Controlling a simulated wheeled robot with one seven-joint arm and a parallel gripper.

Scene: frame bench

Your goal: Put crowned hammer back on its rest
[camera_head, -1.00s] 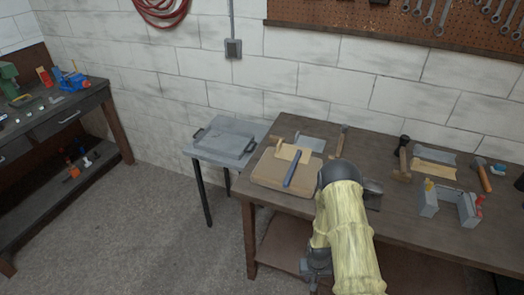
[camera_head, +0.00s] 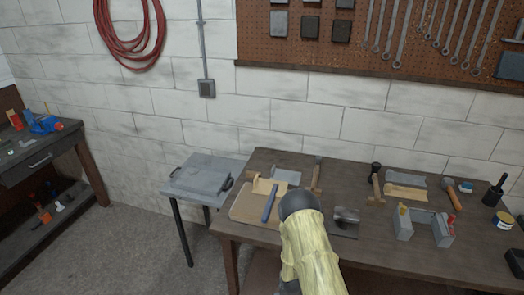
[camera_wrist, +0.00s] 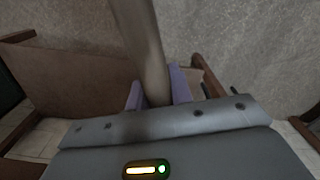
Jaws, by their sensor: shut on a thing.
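My gripper (camera_wrist: 157,92) shows in the wrist view with its purple fingers shut on a smooth wooden handle (camera_wrist: 138,38). The handle fits a hammer, but its head is out of view, so I cannot tell whether it is crowned. The gripper and handle are hidden in the head view, behind my arm. On the bench, a hammer (camera_head: 315,178) lies at the back, a dark-headed one (camera_head: 376,184) stands to its right, and one with an orange handle (camera_head: 453,195) lies further right. I cannot tell which thing is the rest.
The wooden bench (camera_head: 385,262) carries a tan board with a blue-handled tool (camera_head: 270,203), a dark metal piece (camera_head: 346,215) and a grey block fixture (camera_head: 425,226). A small grey side table (camera_head: 203,175) stands left of it. Floor between the benches is clear.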

